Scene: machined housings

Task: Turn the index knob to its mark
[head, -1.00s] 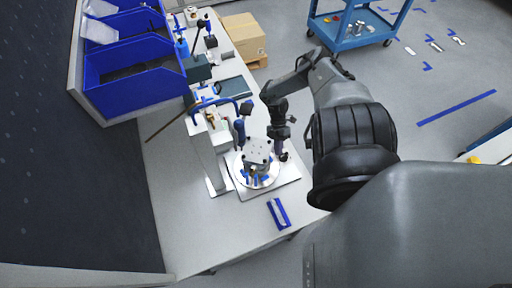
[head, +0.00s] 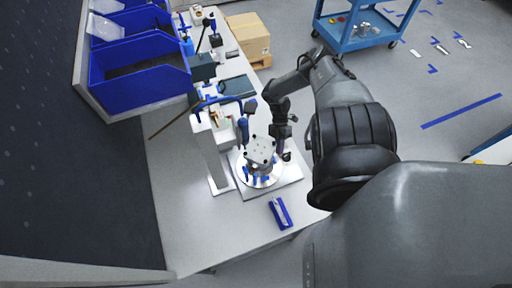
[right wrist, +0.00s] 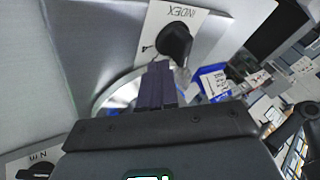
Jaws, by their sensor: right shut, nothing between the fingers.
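The index knob (right wrist: 175,41) is black and sits on a white plate lettered INDEX, upper middle of the right wrist view. A small dark mark is printed on the plate to the knob's left. My right gripper (right wrist: 158,72) is shut and empty, its dark purple fingertips just below the knob; I cannot tell whether they touch it. In the head view the right gripper (head: 279,150) is beside the grey machined housing (head: 260,151) on its round plate (head: 247,178). The knob cannot be made out there. My left gripper is not in view.
A second black knob (right wrist: 43,171) on a white label shows at the lower left of the right wrist view. A blue-handled clamp (head: 214,101) stands behind the housing. Blue bins (head: 140,75) are at the left. A blue tool (head: 280,212) lies at the bench front.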

